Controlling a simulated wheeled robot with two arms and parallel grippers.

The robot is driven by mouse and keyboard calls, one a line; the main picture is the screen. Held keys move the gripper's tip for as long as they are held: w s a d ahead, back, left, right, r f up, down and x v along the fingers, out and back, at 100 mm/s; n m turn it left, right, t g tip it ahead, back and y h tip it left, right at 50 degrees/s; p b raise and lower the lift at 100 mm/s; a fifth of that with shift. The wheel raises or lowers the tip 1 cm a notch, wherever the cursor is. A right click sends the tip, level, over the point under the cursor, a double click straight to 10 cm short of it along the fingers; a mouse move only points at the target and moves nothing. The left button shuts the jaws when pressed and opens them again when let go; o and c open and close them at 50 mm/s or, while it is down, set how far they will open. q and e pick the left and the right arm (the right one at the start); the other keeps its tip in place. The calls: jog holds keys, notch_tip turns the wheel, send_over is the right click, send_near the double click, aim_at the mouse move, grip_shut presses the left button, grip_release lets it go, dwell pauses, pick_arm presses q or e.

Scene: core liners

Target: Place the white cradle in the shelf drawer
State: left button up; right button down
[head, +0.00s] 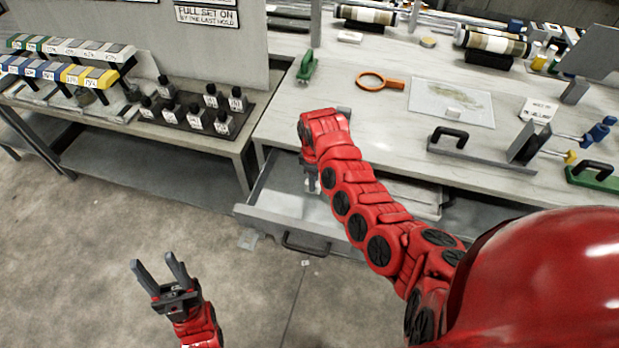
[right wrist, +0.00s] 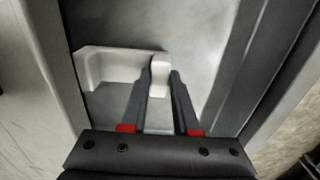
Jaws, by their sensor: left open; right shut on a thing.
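The white cradle (right wrist: 110,65) shows in the right wrist view, inside the walls of the grey drawer (right wrist: 205,35). My right gripper (right wrist: 163,78) is shut on the cradle's right end block. I cannot tell whether the cradle touches the drawer floor. In the head view the drawer (head: 262,208) is pulled out below the bench, and my right gripper (head: 311,184) points down into it; my right arm hides the cradle and part of the drawer there. My left gripper (head: 154,262) is open and empty above the floor at lower left.
The bench top (head: 330,120) above the drawer carries an orange magnifier (head: 381,81), a green-handled tool (head: 307,67) and a clear sheet (head: 450,102). A lower table at left holds a rack of black bottles (head: 196,117).

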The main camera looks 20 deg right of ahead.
jog(key=shift+w+a, duration=0.15)
jog(key=shift+w, duration=0.35)
jog(key=shift+w+a, duration=0.15)
jog(key=shift+w, duration=0.35)
jog(key=shift+f, duration=0.55)
jog(key=shift+f, duration=0.2)
jog(key=c, duration=0.7)
grip_release()
jog(key=shift+o, duration=0.2)
